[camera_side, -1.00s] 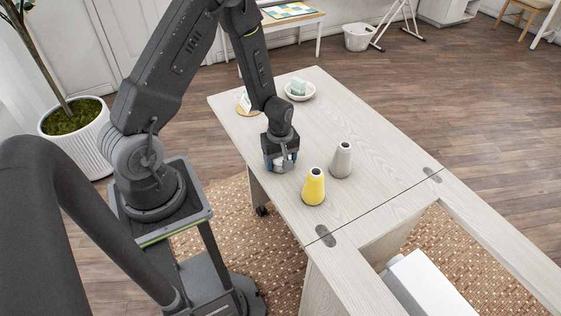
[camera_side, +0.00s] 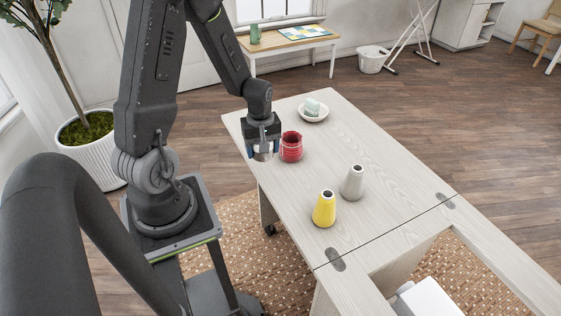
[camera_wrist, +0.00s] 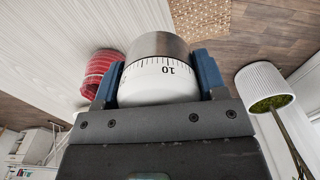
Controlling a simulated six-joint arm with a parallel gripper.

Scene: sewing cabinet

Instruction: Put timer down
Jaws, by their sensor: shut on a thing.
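My gripper (camera_side: 262,150) is shut on the timer, near the left edge of the table (camera_side: 385,165) in the side view. The timer (camera_side: 262,156) is a short round thing, with a white dial and a brushed metal part.
A red ribbed round thing (camera_side: 291,147) stands close right of my gripper. A yellow cone (camera_side: 324,209) and a grey cone (camera_side: 352,183) stand nearer the table's seam. A white dish (camera_side: 313,115) with a pale green block is at the back. The right side is clear.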

